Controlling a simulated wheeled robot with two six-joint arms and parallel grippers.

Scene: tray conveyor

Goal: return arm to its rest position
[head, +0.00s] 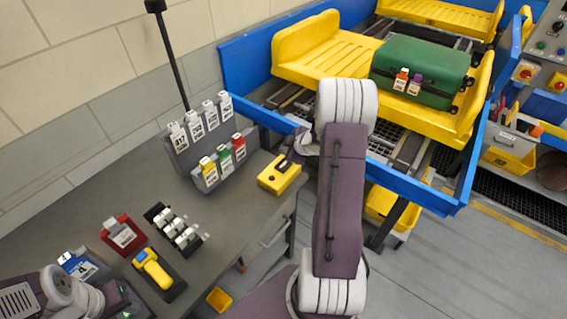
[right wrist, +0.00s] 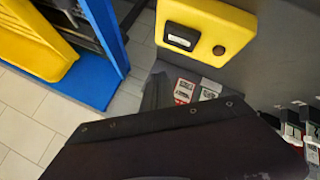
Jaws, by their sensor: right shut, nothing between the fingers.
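My right arm rises through the middle of the head view and bends at its white joint. Its right gripper (head: 284,163) points down and left, over the edge of the yellow box (head: 279,175) on the grey worktop (head: 95,205). The gripper is shut and empty. In the right wrist view the yellow box (right wrist: 205,28) shows at the top, and a dark part of my gripper covers the bottom; its fingertips are hard to make out. I cannot tell whether gripper and box touch. Part of my left arm shows at the lower left; its gripper is not in view.
A tag rack (head: 190,150) stands behind the yellow box. A red holder (head: 122,235), a blue holder (head: 80,264) and a yellow handheld device (head: 153,270) sit at the worktop's front left. A blue-railed conveyor (head: 415,185) carries a yellow tray (head: 322,62) with a green suitcase (head: 430,65).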

